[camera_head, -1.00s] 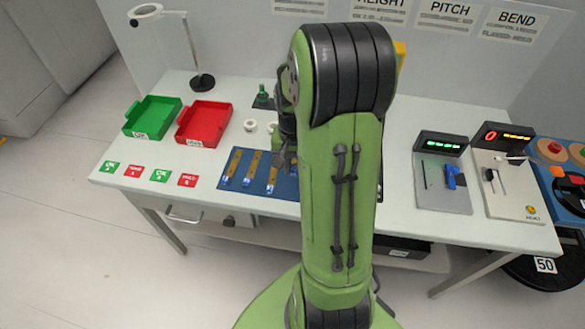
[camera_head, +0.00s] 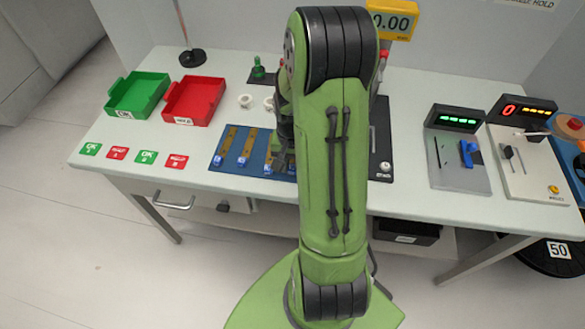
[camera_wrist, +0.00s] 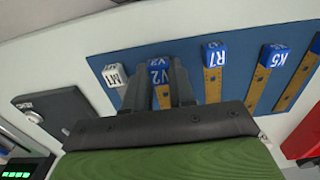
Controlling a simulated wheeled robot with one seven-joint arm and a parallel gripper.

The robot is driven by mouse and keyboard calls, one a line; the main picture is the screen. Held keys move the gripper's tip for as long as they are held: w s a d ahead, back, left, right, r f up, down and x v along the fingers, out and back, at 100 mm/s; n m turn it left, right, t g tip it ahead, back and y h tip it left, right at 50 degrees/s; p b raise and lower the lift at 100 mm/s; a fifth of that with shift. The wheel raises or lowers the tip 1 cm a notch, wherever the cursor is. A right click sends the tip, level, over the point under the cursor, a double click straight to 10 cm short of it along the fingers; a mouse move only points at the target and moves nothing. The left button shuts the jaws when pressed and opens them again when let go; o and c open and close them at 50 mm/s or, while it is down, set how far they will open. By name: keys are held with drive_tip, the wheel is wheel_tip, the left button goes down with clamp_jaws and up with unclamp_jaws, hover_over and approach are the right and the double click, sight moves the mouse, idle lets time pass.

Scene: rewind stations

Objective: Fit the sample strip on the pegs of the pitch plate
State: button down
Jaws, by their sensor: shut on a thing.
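In the wrist view my gripper (camera_wrist: 158,85) is shut on a strip with a blue end tag marked V2 (camera_wrist: 158,72). One finger lies on each side of it, over a blue mat (camera_wrist: 228,57). I cannot tell if the strip is lifted. In the head view my gripper (camera_head: 283,160) is partly hidden by my arm at the right part of the mat (camera_head: 218,152). A grey plate with a blue part and a green display (camera_head: 458,176) stands at the right of the table; I cannot tell if it is the pitch plate. No pegs are clearly visible.
Other brown strips with blue tags, such as R7 (camera_wrist: 213,82) and K5 (camera_wrist: 259,86), lie on the mat. A white M1 block (camera_wrist: 114,75) is beside V2. Green (camera_head: 137,94) and red (camera_head: 193,100) trays stand left. A dark plate (camera_head: 381,150) is partly behind my arm.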

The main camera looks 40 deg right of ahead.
drive_tip(key=shift+f, duration=0.85)
drive_tip(key=shift+f+b, duration=0.2)
drive_tip(key=shift+b, duration=0.1)
drive_tip(key=c, duration=0.9)
unclamp_jaws()
drive_tip(key=shift+c, duration=0.2)
drive_tip(key=shift+r, duration=0.1)
